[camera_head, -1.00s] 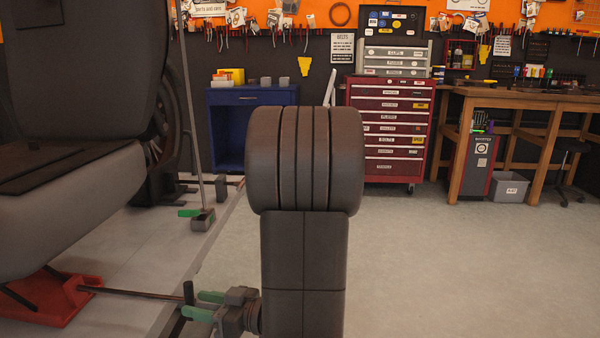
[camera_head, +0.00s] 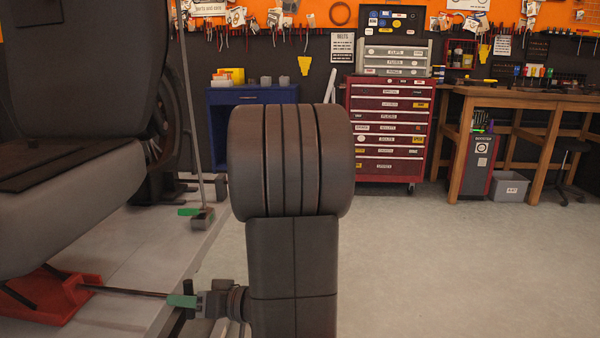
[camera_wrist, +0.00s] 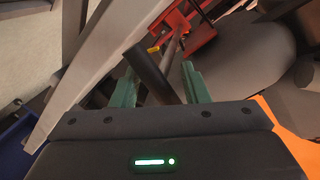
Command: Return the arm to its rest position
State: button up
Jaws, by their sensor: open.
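My arm stands upright in the middle of the head view, with its folded wrist low on the left. My gripper (camera_head: 182,301) has green fingers and points left, beside the lift. In the wrist view my gripper (camera_wrist: 158,68) is open, with its two green fingers apart. A dark round handle (camera_wrist: 150,72) shows between the fingers; whether they touch it I cannot tell. Its rod (camera_head: 125,291) runs from a red lift base (camera_head: 55,300), which also shows in the wrist view (camera_wrist: 185,35).
A motorcycle lift with a large grey vehicle body (camera_head: 75,210) fills the left. A blue cabinet (camera_head: 235,125), a red tool chest (camera_head: 390,130) and a wooden workbench (camera_head: 520,100) stand along the back wall. The floor (camera_head: 450,260) on the right is clear.

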jog(key=shift+m+g, duration=0.3)
jog(key=shift+m, duration=0.9)
jog(key=shift+s, duration=0.1)
